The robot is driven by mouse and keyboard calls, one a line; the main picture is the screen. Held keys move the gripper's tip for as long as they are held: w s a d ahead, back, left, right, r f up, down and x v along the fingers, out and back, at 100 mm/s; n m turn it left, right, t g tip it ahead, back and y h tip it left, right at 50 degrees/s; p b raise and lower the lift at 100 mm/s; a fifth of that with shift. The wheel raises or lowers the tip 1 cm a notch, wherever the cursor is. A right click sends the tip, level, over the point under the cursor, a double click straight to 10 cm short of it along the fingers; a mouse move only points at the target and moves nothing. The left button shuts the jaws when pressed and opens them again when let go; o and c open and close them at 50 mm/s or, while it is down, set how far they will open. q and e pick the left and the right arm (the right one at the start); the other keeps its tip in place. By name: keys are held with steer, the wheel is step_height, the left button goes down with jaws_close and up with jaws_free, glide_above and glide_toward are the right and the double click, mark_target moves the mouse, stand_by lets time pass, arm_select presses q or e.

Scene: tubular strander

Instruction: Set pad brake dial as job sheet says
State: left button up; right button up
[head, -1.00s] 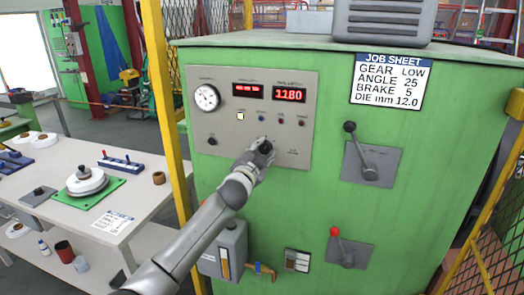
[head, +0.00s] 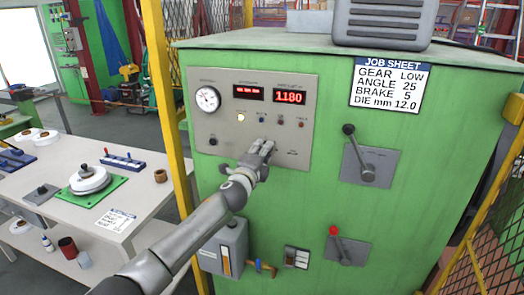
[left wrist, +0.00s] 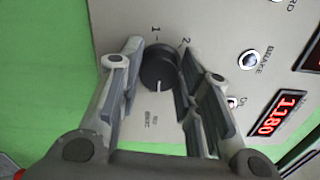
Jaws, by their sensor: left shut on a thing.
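The job sheet (head: 388,84) on the green cabinet reads gear LOW, angle 25, brake 5, die mm 12.0. My left gripper (head: 267,146) is at the lower middle of the grey control panel (head: 222,135) and hides the dial there in the head view. The left wrist view shows the round black dial (left wrist: 158,66) between the fingers of my left gripper (left wrist: 162,68), which is shut on it. A white mark on the dial points down in that picture; the digits 1 and 2 stand above it. The label below is too blurred to read. My right gripper is not in view.
The panel also has a round gauge (head: 207,99), a red display reading 1180 (head: 289,97) and small lamps. Two levers, black-knobbed (head: 349,130) and red-knobbed (head: 334,230), stand to the right. A yellow post (head: 167,110) and workbench (head: 140,178) are to the left.

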arm_select(q)
steer(key=shift+m+p, duration=0.3)
steer(key=shift+m, duration=0.9)
steer(key=o, duration=1)
steer(key=shift+s, duration=0.15)
steer(key=shift+v, duration=5.9)
